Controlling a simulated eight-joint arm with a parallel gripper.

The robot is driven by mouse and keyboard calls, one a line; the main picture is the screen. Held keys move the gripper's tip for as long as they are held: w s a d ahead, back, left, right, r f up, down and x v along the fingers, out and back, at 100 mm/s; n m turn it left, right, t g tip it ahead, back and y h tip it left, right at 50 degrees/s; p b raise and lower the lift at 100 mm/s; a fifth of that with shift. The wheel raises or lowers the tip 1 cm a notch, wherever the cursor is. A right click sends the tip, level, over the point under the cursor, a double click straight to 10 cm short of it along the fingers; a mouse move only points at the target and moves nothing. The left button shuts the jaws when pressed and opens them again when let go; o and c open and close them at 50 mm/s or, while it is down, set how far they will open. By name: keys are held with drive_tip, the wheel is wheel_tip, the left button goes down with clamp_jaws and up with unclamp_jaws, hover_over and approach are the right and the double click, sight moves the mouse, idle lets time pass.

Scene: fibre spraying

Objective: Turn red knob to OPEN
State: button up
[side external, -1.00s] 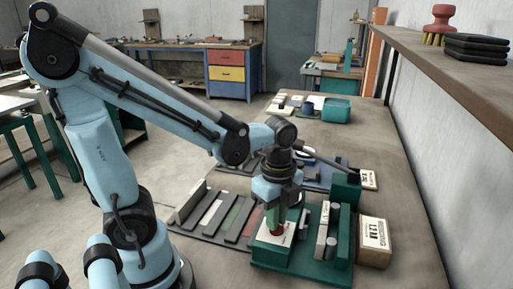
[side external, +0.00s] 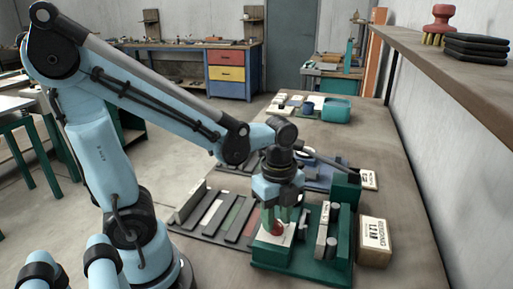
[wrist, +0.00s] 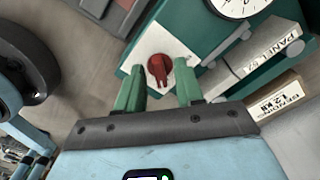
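The red knob (wrist: 159,71) sits on a white plate (wrist: 183,45) on the green panel box, in the wrist view. Its raised grip runs roughly up and down in that picture. My gripper (wrist: 158,68) is open, with one green finger on each side of the knob and gaps between; I cannot tell whether they touch it. In the side view my gripper (side external: 284,214) points down over the box, and the red knob (side external: 277,229) shows partly behind a finger. No OPEN marking is readable.
A round white dial (wrist: 238,5) and a labelled block stand on the same green base (side external: 300,268). A cardboard box (side external: 374,242) stands to the right. A dark tray with bars (side external: 212,223) lies left. The bench at front right is clear.

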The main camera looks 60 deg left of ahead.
drive_tip(key=shift+r, duration=0.1)
wheel_tip(320, 180, up, 12)
idle(1.0)
drive_tip(key=n+t, duration=0.7)
drive_tip(key=n, duration=1)
hover_over(277, 220)
drive_tip(key=w, duration=0.2)
drive_tip(key=f, duration=0.5)
drive_tip(key=shift+s+a+f, duration=0.1)
drive_tip(key=shift+a+f, duration=0.2)
drive_tip(key=shift+f, duration=0.05)
